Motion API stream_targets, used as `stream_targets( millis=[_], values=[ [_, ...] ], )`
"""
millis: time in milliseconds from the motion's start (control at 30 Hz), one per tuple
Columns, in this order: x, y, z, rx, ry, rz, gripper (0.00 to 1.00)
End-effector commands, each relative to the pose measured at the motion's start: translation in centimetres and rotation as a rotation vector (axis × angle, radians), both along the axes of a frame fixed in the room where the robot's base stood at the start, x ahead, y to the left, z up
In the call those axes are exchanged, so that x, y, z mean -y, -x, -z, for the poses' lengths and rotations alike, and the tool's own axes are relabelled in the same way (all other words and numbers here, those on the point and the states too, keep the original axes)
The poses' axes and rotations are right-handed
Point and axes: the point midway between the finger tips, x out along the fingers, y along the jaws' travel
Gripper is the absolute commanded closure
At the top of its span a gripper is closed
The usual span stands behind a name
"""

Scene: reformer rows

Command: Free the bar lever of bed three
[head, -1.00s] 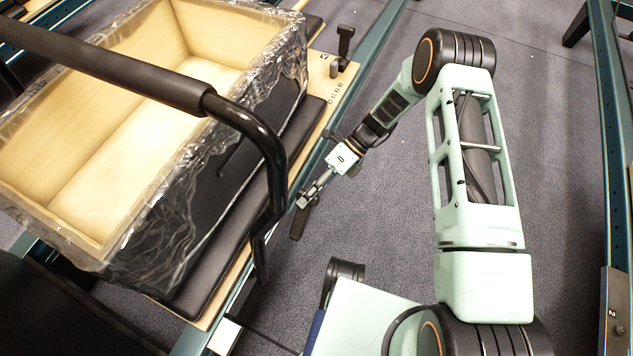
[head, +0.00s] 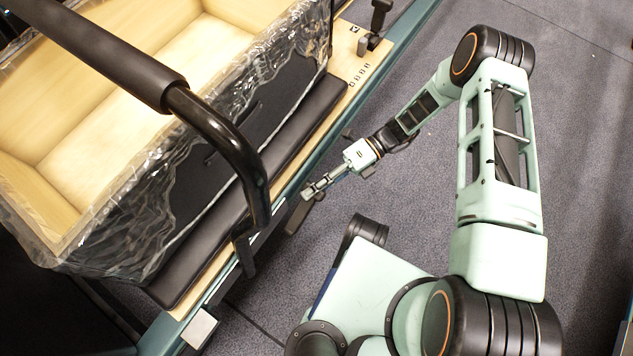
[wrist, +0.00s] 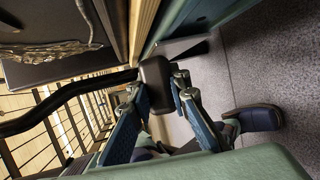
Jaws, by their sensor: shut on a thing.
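The bar lever (head: 298,217) is a short dark paddle at the near side rail of the bed, close to the lower end of the black bar (head: 247,165). My gripper (head: 308,194) reaches down to it from the right and is shut on its upper part. In the wrist view the dark lever (wrist: 157,84) stands between the two blue-grey fingers of my gripper (wrist: 164,88), touching both sides. The fingers and rail hide part of its mount. I cannot tell whether it is latched.
A wooden crate (head: 100,120) wrapped in clear plastic sits on the bed, against a black pad (head: 280,140). The bar's padded grip (head: 100,50) crosses above the crate. A dark post (head: 378,22) stands at the rail's far end. Grey floor (head: 560,130) lies open to the right.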

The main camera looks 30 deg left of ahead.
Motion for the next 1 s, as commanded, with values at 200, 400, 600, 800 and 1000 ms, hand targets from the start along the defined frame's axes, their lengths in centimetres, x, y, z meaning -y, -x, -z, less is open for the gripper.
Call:
stream_targets(
  millis=[200, 400, 600, 800, 1000],
  values=[
    [0.0, 0.4, 0.0, -0.012, 0.002, -0.002, 1.00],
    [0.0, 0.4, 0.0, -0.011, 0.002, -0.002, 0.76],
    [0.0, 0.2, 0.1, -0.005, 0.002, -0.001, 0.65],
    [0.1, 0.0, 0.0, -0.003, 0.001, 0.000, 0.65],
    [1.1, -2.1, -0.6, 0.000, 0.001, 0.001, 0.65]
  ],
)
